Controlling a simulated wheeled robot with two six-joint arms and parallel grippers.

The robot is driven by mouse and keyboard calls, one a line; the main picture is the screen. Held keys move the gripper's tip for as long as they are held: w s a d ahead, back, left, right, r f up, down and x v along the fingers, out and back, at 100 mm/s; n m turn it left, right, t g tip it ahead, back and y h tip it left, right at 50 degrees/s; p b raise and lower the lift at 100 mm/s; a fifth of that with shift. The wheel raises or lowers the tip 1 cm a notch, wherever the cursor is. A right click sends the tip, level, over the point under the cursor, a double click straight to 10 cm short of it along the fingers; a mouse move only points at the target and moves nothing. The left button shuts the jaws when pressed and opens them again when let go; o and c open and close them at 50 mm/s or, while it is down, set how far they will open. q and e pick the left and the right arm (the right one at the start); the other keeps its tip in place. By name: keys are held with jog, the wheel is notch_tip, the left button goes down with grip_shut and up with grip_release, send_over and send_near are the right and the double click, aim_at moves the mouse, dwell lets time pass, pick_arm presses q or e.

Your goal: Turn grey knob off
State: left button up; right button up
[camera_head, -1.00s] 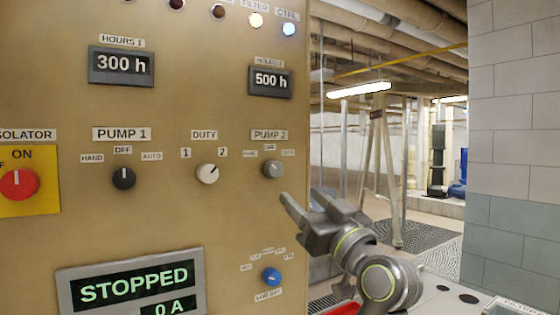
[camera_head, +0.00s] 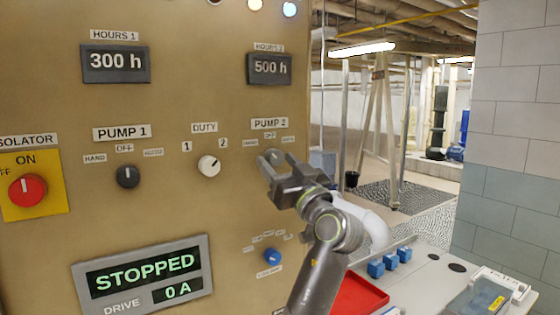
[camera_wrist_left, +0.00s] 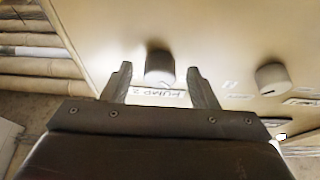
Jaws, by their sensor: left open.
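The grey knob (camera_head: 274,155) is under the PUMP 2 label on the beige panel, partly hidden by my left gripper. My left gripper (camera_head: 272,166) is open, close in front of the panel. In the left wrist view the same knob (camera_wrist_left: 159,66) shows between the two open fingers (camera_wrist_left: 158,76), with a gap on both sides. The PUMP 2 label (camera_wrist_left: 158,95) appears upside down there. Which way the knob points is hard to tell. My right gripper is not in view.
The white DUTY knob (camera_head: 209,165) and black PUMP 1 knob (camera_head: 128,176) are to the left. The blue knob (camera_head: 272,256) is below. A red tray (camera_head: 358,296) and blue blocks (camera_head: 376,269) sit on a table at lower right.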

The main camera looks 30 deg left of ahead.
pick_arm(q)
jog(key=c, duration=1)
